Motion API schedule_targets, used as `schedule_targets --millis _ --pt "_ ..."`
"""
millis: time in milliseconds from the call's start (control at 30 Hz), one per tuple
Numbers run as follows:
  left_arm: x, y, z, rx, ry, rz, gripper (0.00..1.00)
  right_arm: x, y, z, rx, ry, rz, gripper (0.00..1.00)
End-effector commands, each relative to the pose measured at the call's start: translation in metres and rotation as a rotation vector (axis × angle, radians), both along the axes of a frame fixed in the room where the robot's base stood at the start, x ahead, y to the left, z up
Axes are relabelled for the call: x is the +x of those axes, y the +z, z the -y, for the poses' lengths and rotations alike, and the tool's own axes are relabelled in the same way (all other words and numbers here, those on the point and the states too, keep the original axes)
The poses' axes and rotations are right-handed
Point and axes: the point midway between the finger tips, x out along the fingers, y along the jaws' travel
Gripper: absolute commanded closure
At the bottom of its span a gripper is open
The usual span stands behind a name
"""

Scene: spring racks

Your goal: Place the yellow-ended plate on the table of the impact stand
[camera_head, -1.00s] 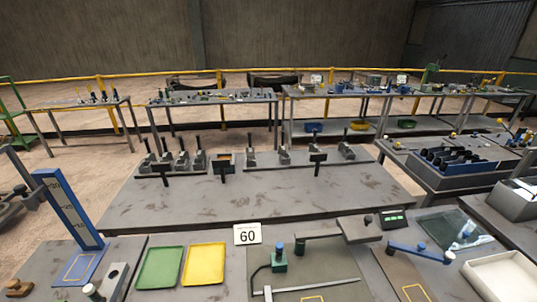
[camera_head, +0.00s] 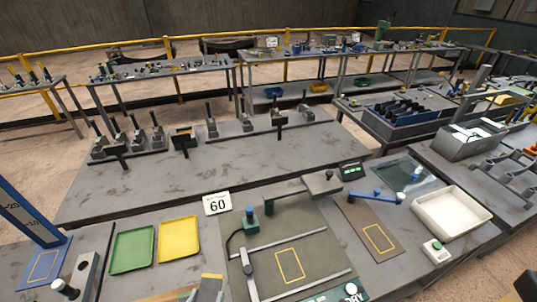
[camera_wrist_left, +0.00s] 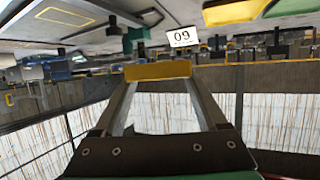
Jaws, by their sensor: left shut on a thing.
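My left gripper (camera_wrist_left: 158,85) is shut on the yellow-ended plate; the yellow end (camera_wrist_left: 158,70) shows between its fingertips in the left wrist view. In the head view my left gripper (camera_head: 208,288) is at the bottom edge, with the yellow end (camera_head: 212,276) showing; the rest of the plate is hard to make out. The impact stand is the blue upright (camera_head: 28,215) with scale marks at the far left. Its blue table (camera_head: 44,268) has a yellow outline and looks bare. The held plate is to the right of the stand, apart from it. My right gripper is not seen.
A green tray (camera_head: 132,249) and a yellow tray (camera_head: 179,240) lie between the stand and a brown board (camera_head: 290,265). A white tray (camera_head: 451,212) is at the right.

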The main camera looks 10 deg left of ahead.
Motion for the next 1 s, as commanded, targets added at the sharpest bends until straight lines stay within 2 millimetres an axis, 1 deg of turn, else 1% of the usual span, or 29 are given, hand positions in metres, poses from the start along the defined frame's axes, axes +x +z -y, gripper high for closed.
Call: schedule_targets --millis 100,167,200,233,300,367,600,700,833,900,1000 --pt "0.004 0.008 0.009 -0.001 -0.082 0.01 1.0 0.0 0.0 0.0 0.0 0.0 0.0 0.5" --pt "0.005 0.011 0.01 -0.001 -0.116 0.009 1.0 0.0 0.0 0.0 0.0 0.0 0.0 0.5" --pt "0.004 0.019 0.01 0.0 -0.133 0.007 1.0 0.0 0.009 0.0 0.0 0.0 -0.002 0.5" --pt "0.0 0.035 0.011 0.001 -0.133 0.006 1.0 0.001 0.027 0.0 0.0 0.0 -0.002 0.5" --pt "-0.006 0.053 0.012 0.003 -0.134 0.004 1.0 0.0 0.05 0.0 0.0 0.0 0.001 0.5" --pt "-0.012 0.069 0.012 0.003 -0.134 0.004 1.0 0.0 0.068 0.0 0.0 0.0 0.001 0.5" --pt "-0.038 0.141 0.012 0.002 -0.133 0.002 1.0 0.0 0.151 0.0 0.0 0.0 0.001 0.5" --pt "-0.048 0.165 0.012 0.002 -0.133 0.002 1.0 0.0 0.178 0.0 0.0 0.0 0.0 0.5" --pt "-0.058 0.184 0.012 0.002 -0.133 0.002 1.0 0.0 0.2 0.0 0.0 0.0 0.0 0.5" --pt "-0.061 0.19 0.012 0.002 -0.133 0.003 1.0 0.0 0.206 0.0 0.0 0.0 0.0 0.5" --pt "-0.063 0.192 0.012 0.002 -0.133 0.004 1.0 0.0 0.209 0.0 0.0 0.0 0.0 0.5"
